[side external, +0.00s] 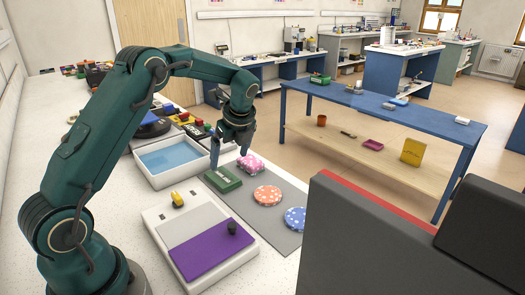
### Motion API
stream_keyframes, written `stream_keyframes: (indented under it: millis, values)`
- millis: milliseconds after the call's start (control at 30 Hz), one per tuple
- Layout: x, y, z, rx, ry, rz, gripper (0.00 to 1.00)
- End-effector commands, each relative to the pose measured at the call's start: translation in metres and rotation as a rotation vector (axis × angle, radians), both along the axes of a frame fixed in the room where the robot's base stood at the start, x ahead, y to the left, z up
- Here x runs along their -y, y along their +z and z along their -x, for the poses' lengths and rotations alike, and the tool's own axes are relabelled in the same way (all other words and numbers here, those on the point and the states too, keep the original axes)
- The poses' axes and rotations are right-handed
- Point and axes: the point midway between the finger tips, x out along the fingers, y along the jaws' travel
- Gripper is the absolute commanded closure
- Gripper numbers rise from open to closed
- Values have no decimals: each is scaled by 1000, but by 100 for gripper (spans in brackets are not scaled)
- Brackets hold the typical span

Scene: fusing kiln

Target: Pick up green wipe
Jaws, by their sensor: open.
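A green rectangular piece (222,180), the only thing near my gripper that could be the green wipe, lies on the left far part of the grey mat. A small pale mark shows on its top. My gripper (230,165) points down just above and beyond it, with its fingers apart and nothing seen between them. One finger comes down close to the green piece's far edge; I cannot tell whether it touches. A pink dotted piece (251,165) lies just right of the green one, near the other finger.
The grey mat (273,231) also bears orange (267,195) and blue (295,218) dotted discs. A white tray with a blue floor (172,160) stands left. A white board with a purple pad (210,250) lies in front. A large dark grey box (365,240) blocks the right foreground.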

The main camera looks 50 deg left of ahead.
Motion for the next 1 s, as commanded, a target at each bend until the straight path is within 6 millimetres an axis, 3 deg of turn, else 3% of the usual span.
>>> stream_keyframes:
  millis: [500,867,1000]
  values:
    - [-21,-58,8,-43,21,14,0]
    - [-24,-64,8,-41,21,14,0]
    - [-23,-64,8,-41,21,14,50]
